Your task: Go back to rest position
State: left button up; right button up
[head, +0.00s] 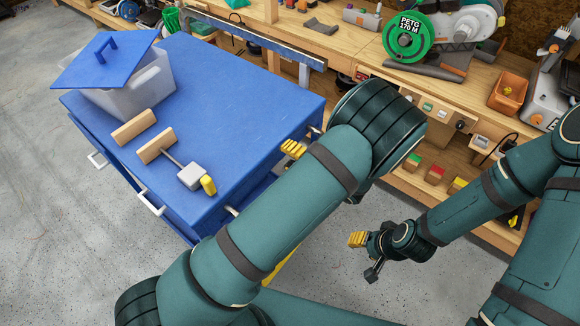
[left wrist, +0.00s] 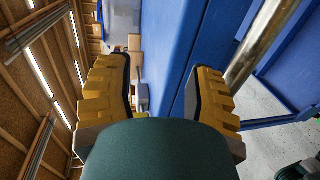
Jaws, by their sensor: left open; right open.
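My left arm crosses the middle of the head view. My left gripper (head: 294,149) shows only as yellow finger pads beside the right edge of the blue cabinet; the arm hides the rest. In the left wrist view, its two yellow fingers (left wrist: 160,85) are wide apart with nothing held between them, and the blue cabinet side lies beyond. My right gripper (head: 364,256) is at the lower right of the head view, over the grey floor, open and empty.
The blue cabinet (head: 232,85) bears a translucent bin (head: 150,88) with a tilted blue lid (head: 107,58), two wooden blocks (head: 134,128) and a grey-headed tool (head: 192,176). A workbench (head: 330,45) with a green PETG spool (head: 408,36) runs behind. Floor (head: 40,190) is clear at left.

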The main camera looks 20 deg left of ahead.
pick_arm(q)
jog(key=shift+a+r, duration=0.1)
jog(key=shift+r, duration=0.85)
